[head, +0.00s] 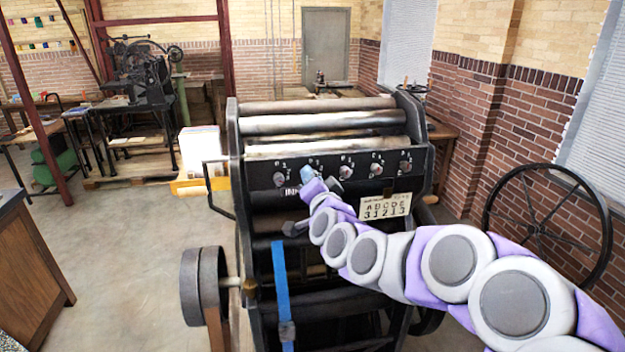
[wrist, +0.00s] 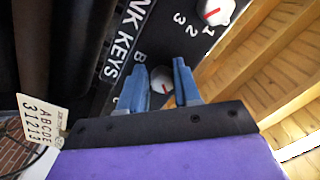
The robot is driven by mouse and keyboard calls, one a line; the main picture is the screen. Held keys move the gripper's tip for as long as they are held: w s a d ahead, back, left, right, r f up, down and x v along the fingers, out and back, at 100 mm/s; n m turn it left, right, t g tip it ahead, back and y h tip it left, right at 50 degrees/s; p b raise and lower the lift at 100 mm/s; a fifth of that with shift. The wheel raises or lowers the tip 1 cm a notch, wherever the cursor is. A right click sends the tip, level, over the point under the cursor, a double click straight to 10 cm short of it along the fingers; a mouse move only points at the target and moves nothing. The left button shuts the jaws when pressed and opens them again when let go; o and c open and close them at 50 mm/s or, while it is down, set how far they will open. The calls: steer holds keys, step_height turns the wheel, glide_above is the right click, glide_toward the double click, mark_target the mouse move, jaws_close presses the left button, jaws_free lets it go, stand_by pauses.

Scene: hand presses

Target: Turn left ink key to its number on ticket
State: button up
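A row of ink keys runs across the black panel of the press. The leftmost key (head: 279,179) is uncovered in the head view. In the wrist view it is the white knob (wrist: 215,12) at the top, with a red mark and the numbers 1, 2, 3 beside it. My gripper (head: 307,174) is at the second key from the left and hides it in the head view. In the wrist view the blue fingers (wrist: 163,78) are apart, with that second knob (wrist: 161,86) showing between them; contact cannot be told. The ticket (head: 385,207) reads ABCDE over 31213.
Three more keys, including the middle key (head: 346,172), sit to the right of my gripper. Rollers (head: 320,122) lie above the panel. A side handle (head: 217,185) and a flywheel (head: 205,285) stand at the left. A large spoked wheel (head: 540,228) is at the right.

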steer(key=o, duration=0.3)
steer(key=shift+r, duration=0.1)
steer(key=shift+d, duration=0.1)
steer(key=shift+b+v, duration=2.5)
steer(key=shift+v, duration=6.1)
